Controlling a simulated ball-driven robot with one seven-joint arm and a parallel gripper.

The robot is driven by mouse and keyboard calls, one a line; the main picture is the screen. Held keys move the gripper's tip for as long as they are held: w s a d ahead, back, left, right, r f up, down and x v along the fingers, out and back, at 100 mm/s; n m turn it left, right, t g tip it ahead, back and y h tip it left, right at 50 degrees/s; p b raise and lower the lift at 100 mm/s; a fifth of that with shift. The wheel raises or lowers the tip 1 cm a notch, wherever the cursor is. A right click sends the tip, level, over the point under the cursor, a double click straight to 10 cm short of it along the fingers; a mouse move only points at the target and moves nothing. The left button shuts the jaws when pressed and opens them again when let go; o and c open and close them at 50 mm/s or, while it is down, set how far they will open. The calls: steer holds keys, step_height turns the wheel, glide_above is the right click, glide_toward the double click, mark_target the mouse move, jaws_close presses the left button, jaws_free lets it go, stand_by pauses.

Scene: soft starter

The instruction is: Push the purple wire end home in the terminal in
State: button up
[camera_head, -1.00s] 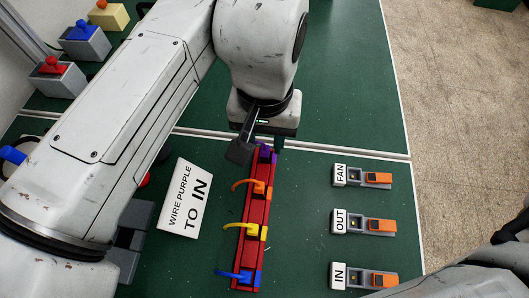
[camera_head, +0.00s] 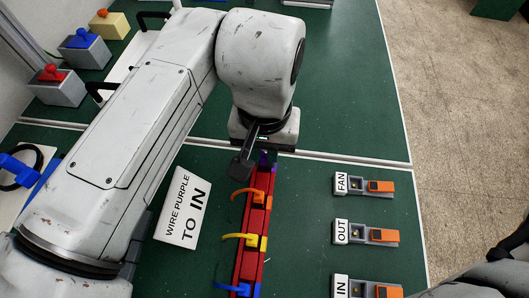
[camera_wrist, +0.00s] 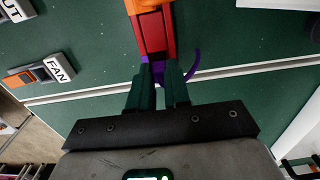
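A red holder strip (camera_head: 249,226) lies on the green bench with orange, yellow and blue wire ends along it. The purple wire end (camera_head: 264,157) sits at its far end, partly hidden by my gripper. In the wrist view the purple wire end (camera_wrist: 158,70) shows between my gripper's (camera_wrist: 160,76) two dark green fingertips, and its purple wire curves off to the right. The fingers are close together; whether they press on it is unclear. The IN terminal (camera_head: 374,290) is a grey block with an orange part, at the bottom right, cut by the picture edge.
The OUT terminal (camera_head: 371,235) and FAN terminal (camera_head: 369,186) stand in line beyond IN. A white sign (camera_head: 184,209) reads "WIRE PURPLE TO IN". The bench is bare between the strip and the terminals. Coloured switch boxes (camera_head: 85,47) stand at the far left.

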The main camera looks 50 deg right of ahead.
mark_target(265, 156)
jaws_close()
steer(key=shift+r+p, duration=2.15)
steer(key=shift+r+p, duration=0.85)
